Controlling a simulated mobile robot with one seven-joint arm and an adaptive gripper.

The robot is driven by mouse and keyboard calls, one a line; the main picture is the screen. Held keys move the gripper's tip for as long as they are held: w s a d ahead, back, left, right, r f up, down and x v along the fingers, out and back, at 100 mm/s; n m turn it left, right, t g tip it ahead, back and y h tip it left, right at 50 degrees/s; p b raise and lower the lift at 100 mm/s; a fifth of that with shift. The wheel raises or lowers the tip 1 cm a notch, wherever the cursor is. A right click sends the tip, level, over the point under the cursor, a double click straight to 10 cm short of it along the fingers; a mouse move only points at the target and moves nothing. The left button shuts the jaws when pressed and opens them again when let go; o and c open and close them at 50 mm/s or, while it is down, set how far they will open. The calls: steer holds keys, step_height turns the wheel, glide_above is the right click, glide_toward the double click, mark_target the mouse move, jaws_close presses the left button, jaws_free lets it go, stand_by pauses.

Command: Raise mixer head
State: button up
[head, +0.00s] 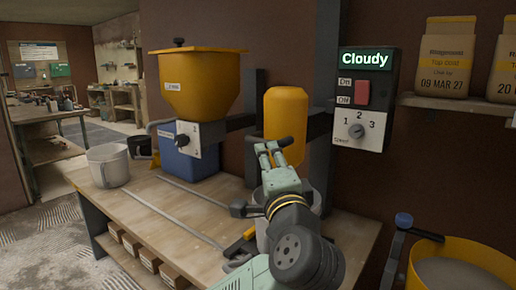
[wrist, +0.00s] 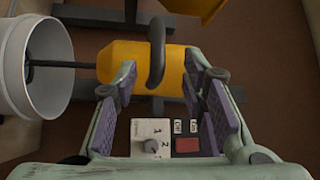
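The mixer head is a yellow cylinder (head: 286,112) on a dark upright column (head: 325,110) at the wall. It also shows in the wrist view (wrist: 115,62), with a dark loop handle (wrist: 156,45) on it. A dark shaft (wrist: 65,65) runs from the head into a pale bucket (wrist: 50,95). My gripper (head: 272,147) is in front of the head's lower part. In the wrist view my gripper (wrist: 160,82) is open, and the handle's lower end appears between its fingertips. How near the handle is, and whether it touches a finger, I cannot tell.
A control box (head: 362,98) reading "Cloudy", with a red switch and dial, is on the wall at right. A yellow hopper (head: 198,85) stands above a blue bin (head: 190,155). A grey bucket (head: 108,165) sits on the workbench (head: 150,200). A yellow tub (head: 455,255) is at lower right.

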mark_target(260, 142)
steer(key=p+x, duration=0.1)
steer(key=x, duration=0.9)
steer(key=shift+w+a+f+p, duration=0.1)
steer(key=shift+w+a+p, duration=0.05)
steer(key=shift+w+p, duration=0.2)
steer(key=shift+c, duration=0.3)
jaws_close()
